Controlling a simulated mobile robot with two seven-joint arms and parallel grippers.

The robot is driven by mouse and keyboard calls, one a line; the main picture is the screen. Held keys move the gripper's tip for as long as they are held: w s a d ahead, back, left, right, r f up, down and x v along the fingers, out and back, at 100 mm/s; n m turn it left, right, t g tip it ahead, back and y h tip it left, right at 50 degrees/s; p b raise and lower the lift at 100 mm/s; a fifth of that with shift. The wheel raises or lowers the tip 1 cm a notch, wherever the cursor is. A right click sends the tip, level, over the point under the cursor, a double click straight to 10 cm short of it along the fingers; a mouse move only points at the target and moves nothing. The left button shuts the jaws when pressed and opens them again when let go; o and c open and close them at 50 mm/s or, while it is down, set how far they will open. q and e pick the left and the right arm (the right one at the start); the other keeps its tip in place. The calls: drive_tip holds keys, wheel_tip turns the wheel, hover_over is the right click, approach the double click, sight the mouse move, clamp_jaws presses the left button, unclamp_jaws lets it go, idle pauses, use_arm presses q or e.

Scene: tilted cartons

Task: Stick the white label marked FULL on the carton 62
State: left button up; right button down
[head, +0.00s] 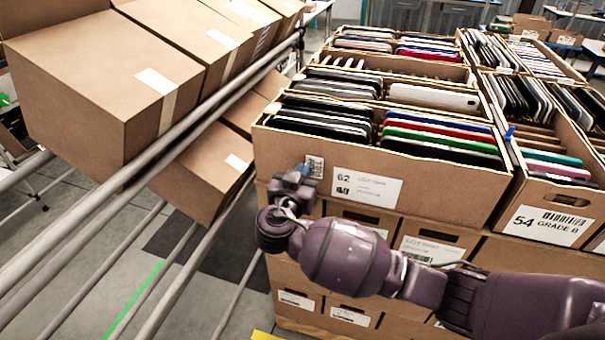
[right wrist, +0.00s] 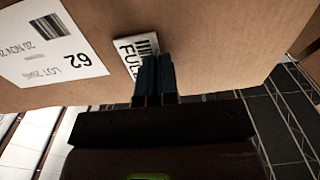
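Carton 62 (head: 420,193) is an open brown box of upright devices on top of a stack, with a printed white 62 label on its front. The white FULL label (head: 314,167) lies against the front, left of the printed label. In the right wrist view, the FULL label (right wrist: 136,46) looks slightly tilted and partly hidden behind the fingers. My right gripper (head: 300,176) is at the label, and its dark fingers (right wrist: 158,68) are together over it. I cannot tell whether they pinch an edge or only touch it. My left gripper is out of view.
Carton 54 (head: 515,205) stands right of carton 62, with more device boxes behind. At left, closed cartons (head: 95,85) lean on a sloped rack of metal rails (head: 150,180), close to my right gripper. Grey floor shows below the rails.

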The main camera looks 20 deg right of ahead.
drive_tip(key=c, duration=1.4)
unclamp_jaws()
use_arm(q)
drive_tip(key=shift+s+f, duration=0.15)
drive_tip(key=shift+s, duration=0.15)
use_arm(e)
drive_tip(key=shift+o, duration=0.6)
use_arm(q)
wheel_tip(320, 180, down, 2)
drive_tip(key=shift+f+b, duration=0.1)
drive_tip(key=shift+b, duration=0.8)
use_arm(e)
drive_tip(key=v, duration=1.6)
drive_tip(key=shift+s+a, duration=0.25)
drive_tip(key=shift+s, duration=0.05)
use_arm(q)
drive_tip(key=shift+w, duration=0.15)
